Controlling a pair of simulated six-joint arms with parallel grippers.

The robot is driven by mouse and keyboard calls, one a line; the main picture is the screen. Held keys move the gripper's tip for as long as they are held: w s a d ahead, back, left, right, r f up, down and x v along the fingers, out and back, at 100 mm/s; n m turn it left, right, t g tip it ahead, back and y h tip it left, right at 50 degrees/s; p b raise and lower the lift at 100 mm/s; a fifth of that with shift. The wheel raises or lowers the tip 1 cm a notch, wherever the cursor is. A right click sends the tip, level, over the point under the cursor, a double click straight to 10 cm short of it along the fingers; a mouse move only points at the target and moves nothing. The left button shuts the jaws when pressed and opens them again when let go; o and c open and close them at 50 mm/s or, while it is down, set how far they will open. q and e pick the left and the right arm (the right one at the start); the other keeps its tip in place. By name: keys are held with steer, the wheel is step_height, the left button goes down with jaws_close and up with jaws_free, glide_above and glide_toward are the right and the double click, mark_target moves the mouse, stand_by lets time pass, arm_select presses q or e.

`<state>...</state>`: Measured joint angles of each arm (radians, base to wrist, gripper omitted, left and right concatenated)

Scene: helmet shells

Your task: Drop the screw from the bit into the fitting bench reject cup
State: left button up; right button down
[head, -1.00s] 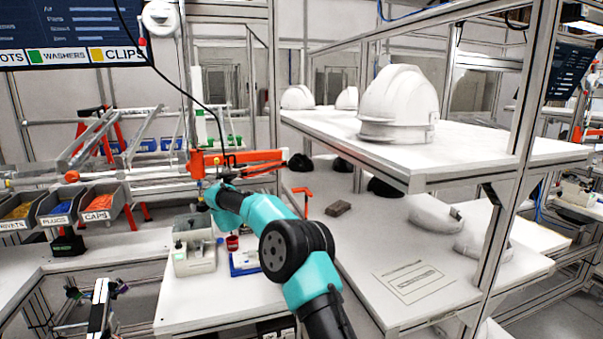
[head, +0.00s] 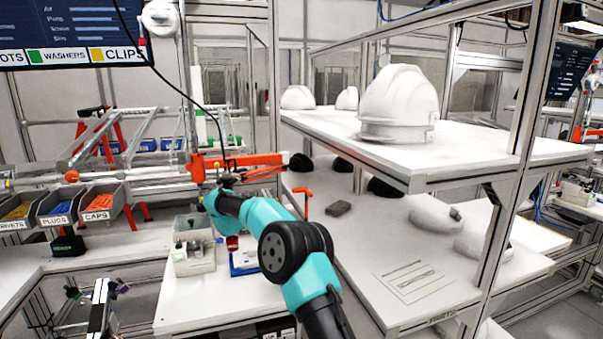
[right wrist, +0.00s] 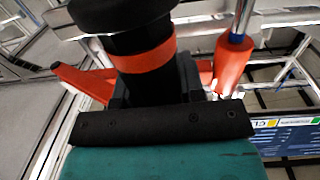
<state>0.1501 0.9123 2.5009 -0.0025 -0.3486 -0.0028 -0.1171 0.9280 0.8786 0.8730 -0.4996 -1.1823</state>
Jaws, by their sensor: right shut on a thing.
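My right gripper (head: 213,192) is at the end of the teal arm, over the back of the white bench. In the right wrist view it is shut on a black driver with an orange band (right wrist: 145,55). The driver's bit and any screw on it are hidden or too small to see. A small red cup (head: 232,242) stands on the bench below and slightly right of the gripper, apart from it. I cannot read a label on it. My left gripper is not recognisable in the head view.
A pale box (head: 195,263) stands left of the cup, and a blue tray (head: 244,261) lies in front of it. An orange bar (head: 240,161) is behind the gripper. Labelled bins (head: 101,206) are at left. A helmet shelf (head: 440,165) is at right. The bench front is clear.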

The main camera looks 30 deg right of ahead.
mark_target(227, 185)
steer(key=shift+f, duration=0.95)
stand_by(1.1)
steer(key=shift+a+r, duration=0.1)
stand_by(0.4)
steer(key=shift+r, duration=3.1)
